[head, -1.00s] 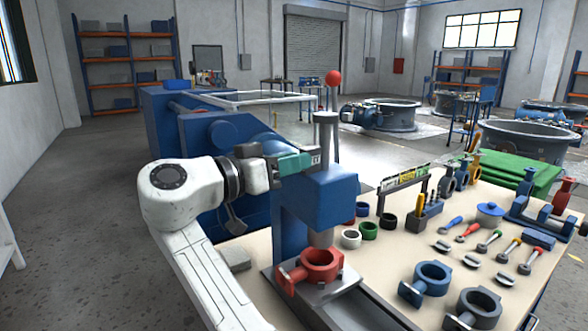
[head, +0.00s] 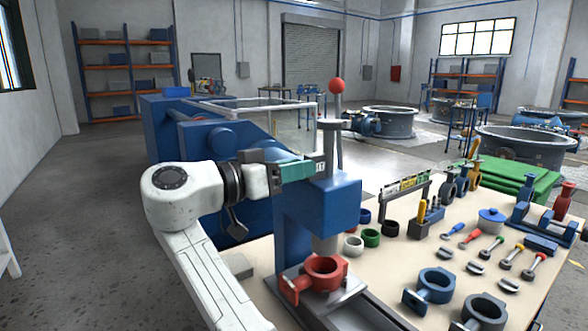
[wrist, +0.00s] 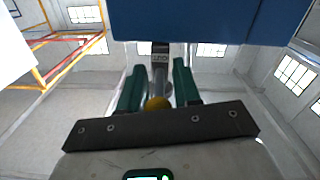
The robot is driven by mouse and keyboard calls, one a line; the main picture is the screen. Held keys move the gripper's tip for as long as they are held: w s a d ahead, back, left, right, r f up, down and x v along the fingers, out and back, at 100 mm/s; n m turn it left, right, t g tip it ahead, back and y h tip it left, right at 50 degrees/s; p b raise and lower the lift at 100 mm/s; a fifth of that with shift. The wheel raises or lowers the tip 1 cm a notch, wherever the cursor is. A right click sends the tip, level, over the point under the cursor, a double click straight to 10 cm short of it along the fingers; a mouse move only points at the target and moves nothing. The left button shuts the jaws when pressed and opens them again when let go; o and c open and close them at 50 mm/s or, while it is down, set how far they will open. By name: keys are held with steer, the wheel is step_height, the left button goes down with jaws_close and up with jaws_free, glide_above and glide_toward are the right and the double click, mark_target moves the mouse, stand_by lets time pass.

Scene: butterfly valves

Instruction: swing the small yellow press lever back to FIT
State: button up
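The blue press (head: 335,205) stands on the bench, with a red ring part (head: 323,271) under its ram. My gripper (head: 312,169) is at the upper left of the press head, its teal fingers pointing right. In the wrist view my gripper (wrist: 160,85) has two green fingers set apart. The yellow knob of the small lever (wrist: 157,103) lies between them near the palm; firm contact is not visible. A small lettered plate (wrist: 160,58) shows beyond the knob; its lettering is hard to read. The lever is hidden in the head view.
A tall rod with a red ball (head: 337,87) rises behind the press. The bench (head: 400,240) holds coloured rings, screwdrivers and blue and grey valve bodies right of the press. A large blue machine (head: 165,130) stands behind my arm.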

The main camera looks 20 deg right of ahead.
steer(key=shift+a, duration=0.1)
steer(key=v, duration=1)
steer(key=shift+a, duration=0.3)
steer(key=shift+s, duration=0.1)
